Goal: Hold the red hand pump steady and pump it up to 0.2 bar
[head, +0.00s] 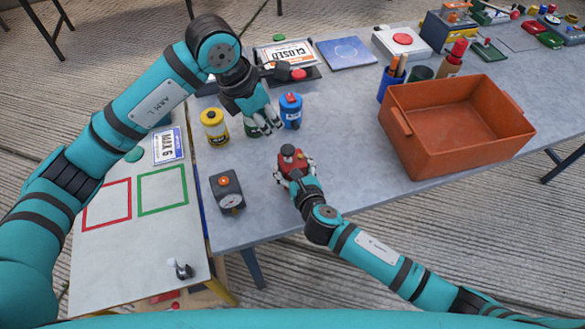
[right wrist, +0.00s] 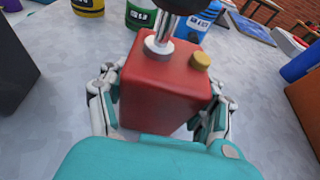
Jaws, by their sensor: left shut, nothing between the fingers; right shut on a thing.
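The red hand pump (head: 291,157) stands on the grey table. In the right wrist view its red body (right wrist: 160,95) has a metal rod with a dark handle (right wrist: 182,4) on top and a brass cap beside the rod. My right gripper (head: 295,173) is shut on the pump body, one finger on each side. My left gripper (head: 266,131) is shut and empty, behind and left of the pump, apart from its handle. It partly hides a green can (right wrist: 140,15). A dark box with a dial and an orange button (head: 227,190) stands left of the pump; its reading is too small to tell.
A yellow can (head: 214,128) and a blue can (head: 291,111) stand either side of my left gripper. An orange crate (head: 455,140) is at the right. A closed sign (head: 284,55) lies at the back. Table right of the pump is clear.

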